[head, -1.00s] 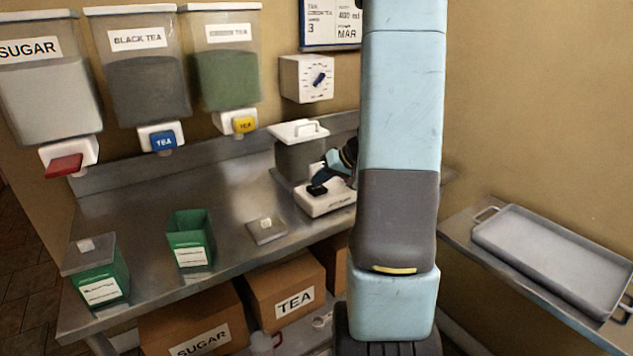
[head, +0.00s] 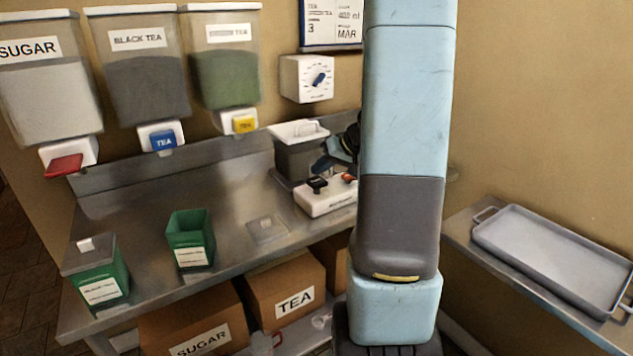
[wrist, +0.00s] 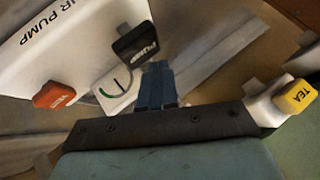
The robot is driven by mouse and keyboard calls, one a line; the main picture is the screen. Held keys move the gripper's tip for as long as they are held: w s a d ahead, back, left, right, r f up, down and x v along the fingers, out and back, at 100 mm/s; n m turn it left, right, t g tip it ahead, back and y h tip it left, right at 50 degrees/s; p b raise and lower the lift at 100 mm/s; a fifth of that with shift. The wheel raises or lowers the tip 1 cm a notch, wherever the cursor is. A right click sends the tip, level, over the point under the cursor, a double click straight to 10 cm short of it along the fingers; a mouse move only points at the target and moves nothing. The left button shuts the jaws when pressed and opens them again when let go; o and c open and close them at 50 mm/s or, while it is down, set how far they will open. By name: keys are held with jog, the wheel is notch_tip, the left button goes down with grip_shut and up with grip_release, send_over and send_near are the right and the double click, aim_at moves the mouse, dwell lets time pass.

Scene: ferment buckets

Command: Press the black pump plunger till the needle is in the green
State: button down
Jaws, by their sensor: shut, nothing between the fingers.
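The white air pump (head: 325,199) sits on the steel bench, partly hidden behind my arm. Its black plunger (head: 317,185) stands up at the left end, and it also shows in the wrist view (wrist: 137,44). A small white gauge (wrist: 112,92) with a green arc and dark marks lies beside the plunger; I cannot tell exactly where the needle points. An orange-red knob (wrist: 55,95) is on the pump's other side. My gripper (wrist: 156,66) is shut and empty, its fingertips close beside the plunger in the picture. In the head view the gripper (head: 320,168) appears above the plunger, apart from it.
A grey tub (head: 298,158) with a white lid stands behind the pump. A green open box (head: 190,240) and a lidded green box (head: 98,278) stand left on the bench (head: 150,215). A tray (head: 550,255) is at right.

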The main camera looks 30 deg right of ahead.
aim_at(320, 180)
jog(key=shift+r, duration=2.5)
dwell(1.2)
jog(key=s+a+r+n+g+h, duration=0.15)
jog(key=s+a+r, duration=0.25)
jog(key=s+a, duration=0.45)
jog(key=s+a+r+g+h, duration=0.1)
jog(key=s+a+r+g, duration=0.1)
jog(key=s+a+r, duration=0.45)
jog(key=s+a+t+h, duration=0.2)
jog(key=s+a+h, duration=0.1)
jog(key=s, duration=0.7)
jog(key=shift+a, duration=0.75)
jog(key=shift+d, duration=0.1)
